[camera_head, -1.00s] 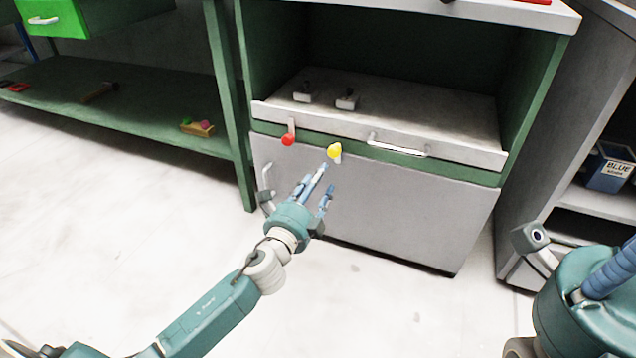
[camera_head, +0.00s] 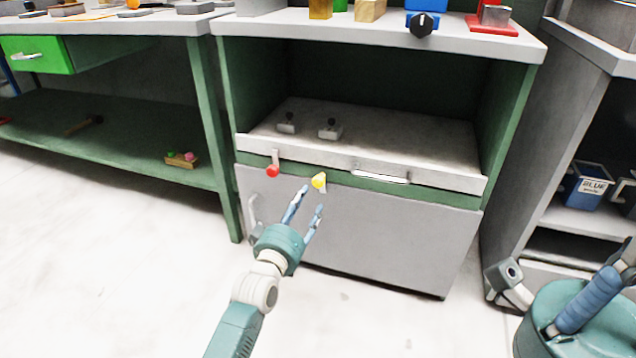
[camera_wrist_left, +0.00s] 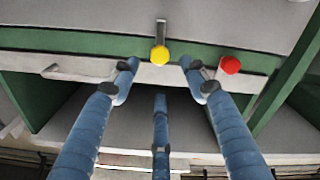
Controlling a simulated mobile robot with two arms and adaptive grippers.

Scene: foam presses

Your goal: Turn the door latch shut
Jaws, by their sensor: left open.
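A yellow knob (camera_head: 319,181) and a red knob (camera_head: 272,171) sit on short levers at the cabinet's green rail, above the grey door (camera_head: 370,235). I cannot tell by label which is the door latch. The red knob's lever points up across the tray front; the yellow knob's short lever lies toward the door. My left gripper (camera_head: 306,205) is open just below the yellow knob. In the left wrist view the yellow knob (camera_wrist_left: 159,55) shows between the spread fingers, not visibly gripped, with the red knob (camera_wrist_left: 230,65) to the right. My right gripper (camera_head: 590,300) is partly seen at lower right.
A tray (camera_head: 440,160) with two small dark-knobbed pieces and a bar handle is above the rail. A door handle (camera_head: 253,212) is at the left. A blue bin (camera_head: 585,188) stands on the right shelf. Open floor lies in front.

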